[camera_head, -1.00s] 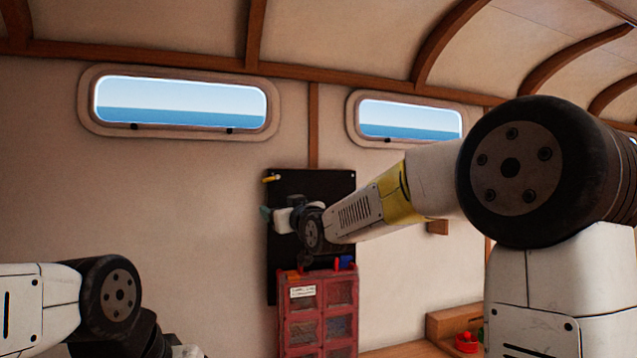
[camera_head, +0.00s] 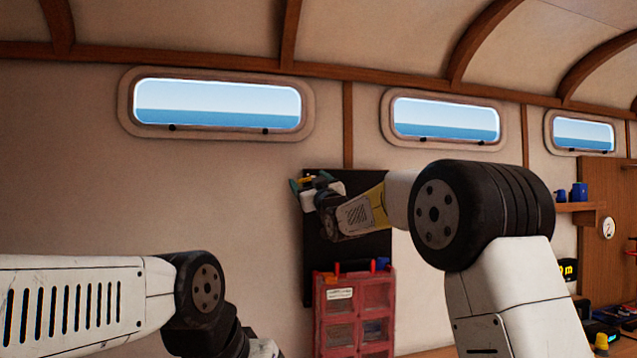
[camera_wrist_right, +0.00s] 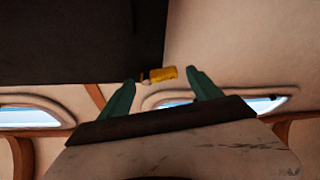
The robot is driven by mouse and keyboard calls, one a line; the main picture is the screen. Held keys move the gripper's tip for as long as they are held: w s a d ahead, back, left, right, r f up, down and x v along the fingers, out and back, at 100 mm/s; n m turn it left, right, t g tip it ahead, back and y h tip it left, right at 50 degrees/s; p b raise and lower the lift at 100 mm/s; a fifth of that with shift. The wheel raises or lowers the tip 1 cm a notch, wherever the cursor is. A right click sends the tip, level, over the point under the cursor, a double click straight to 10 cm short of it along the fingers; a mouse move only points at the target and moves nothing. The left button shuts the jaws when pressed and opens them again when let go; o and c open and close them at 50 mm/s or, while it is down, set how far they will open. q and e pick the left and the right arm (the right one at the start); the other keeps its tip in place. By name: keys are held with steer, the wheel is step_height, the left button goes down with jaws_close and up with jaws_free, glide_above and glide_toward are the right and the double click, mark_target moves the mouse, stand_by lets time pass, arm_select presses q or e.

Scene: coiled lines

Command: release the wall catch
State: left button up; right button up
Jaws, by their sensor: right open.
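The wall catch is a small yellow piece (camera_wrist_right: 163,73) at the edge of a dark wall board (camera_head: 318,258). In the right wrist view it shows just beyond and between my right gripper's two green fingertips (camera_wrist_right: 160,80), which are spread apart with nothing clamped. In the head view my right gripper (camera_head: 303,184) is at the board's upper left corner, largely covering the catch. I cannot tell whether the fingers touch it. My left arm comes in low on the left; its gripper is out of the picture.
A red organiser case (camera_head: 354,312) is in front of the board's lower part, below my right forearm. A shelf with blue mugs (camera_head: 578,192) and a bench with tools (camera_head: 602,338) are at the right.

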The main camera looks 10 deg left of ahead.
steer(key=shift+w, duration=0.1)
steer(key=c, duration=1.4)
steer(key=shift+o, duration=0.2)
steer(key=shift+a+r+m+t+h, duration=0.1)
steer(key=shift+m+t+h, duration=0.25)
steer(key=shift+m, duration=0.5)
steer(key=shift+d+r+m+t+h, duration=0.1)
steer(key=shift+m+h, duration=0.35)
steer(key=shift+m, duration=0.35)
steer(key=shift+a+r+m+t+h, duration=0.1)
steer(key=shift+m+t+h, duration=0.25)
steer(key=shift+m, duration=0.5)
steer(key=o, duration=1.4)
steer(key=shift+c, duration=0.2)
steer(key=v, duration=0.8)
steer(key=shift+r, duration=0.15)
